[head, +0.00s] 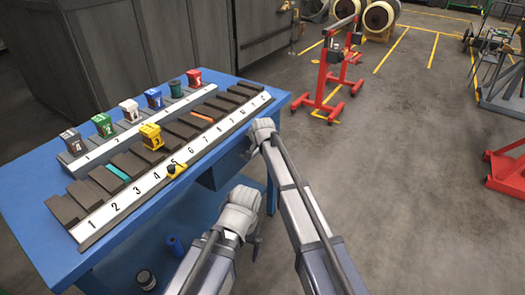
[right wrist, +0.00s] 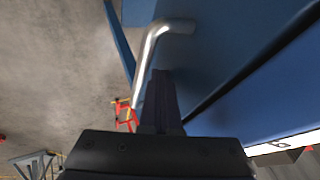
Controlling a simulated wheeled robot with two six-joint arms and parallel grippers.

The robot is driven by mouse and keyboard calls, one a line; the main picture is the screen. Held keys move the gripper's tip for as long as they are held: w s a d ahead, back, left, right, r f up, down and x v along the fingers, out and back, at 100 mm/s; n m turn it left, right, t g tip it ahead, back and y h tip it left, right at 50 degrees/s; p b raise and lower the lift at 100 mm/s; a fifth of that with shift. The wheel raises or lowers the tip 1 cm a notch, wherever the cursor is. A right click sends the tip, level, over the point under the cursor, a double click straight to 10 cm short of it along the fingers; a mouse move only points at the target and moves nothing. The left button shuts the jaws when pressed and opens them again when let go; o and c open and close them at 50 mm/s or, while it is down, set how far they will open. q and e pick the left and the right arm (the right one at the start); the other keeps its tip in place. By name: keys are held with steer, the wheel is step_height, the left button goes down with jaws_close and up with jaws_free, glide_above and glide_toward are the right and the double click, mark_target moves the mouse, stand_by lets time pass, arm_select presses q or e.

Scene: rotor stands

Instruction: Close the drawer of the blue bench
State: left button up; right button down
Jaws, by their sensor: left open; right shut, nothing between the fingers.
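The blue bench (head: 50,235) fills the left of the head view, with numbered strips on its top. Its blue drawer (head: 228,166) shows under the right edge of the top, partly hidden by my right arm; how far it stands out is hard to tell. In the right wrist view a bent silver handle (right wrist: 152,50) stands on a blue front (right wrist: 215,60). My right gripper (right wrist: 160,85) is shut and empty, its fingers close beside the handle; contact is unclear. In the head view my left gripper (head: 244,228) is open and empty, low in front of the bench.
A dark canister (head: 146,279) is low by the bench. A red stand (head: 325,85) is beyond it. The floor to the right is mostly clear.

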steer(key=shift+w+a, duration=0.4)
steer(key=shift+a, duration=0.15)
steer(key=shift+r, duration=0.1)
steer(key=shift+a, duration=0.1)
steer(key=p+v, duration=0.8)
steer(key=v, duration=0.2)
steer(key=shift+s+d, duration=0.2)
steer(key=shift+d, duration=0.1)
steer(key=s+d+n+g+h+p, duration=0.1)
steer(key=s+d+n+g, duration=0.1)
steer(key=s, duration=1)
steer(key=s+d+f+n+g+h+p, duration=0.1)
steer(key=s+d+n+g, duration=0.1)
steer(key=s, duration=1.1)
steer(key=s+d+n+g+h+p, duration=0.1)
steer(key=s+n, duration=0.4)
steer(key=s, duration=0.8)
steer(key=shift+s+d+f+g+h, duration=0.25)
steer(key=shift+d+g, duration=0.5)
steer(key=shift+g, duration=0.45)
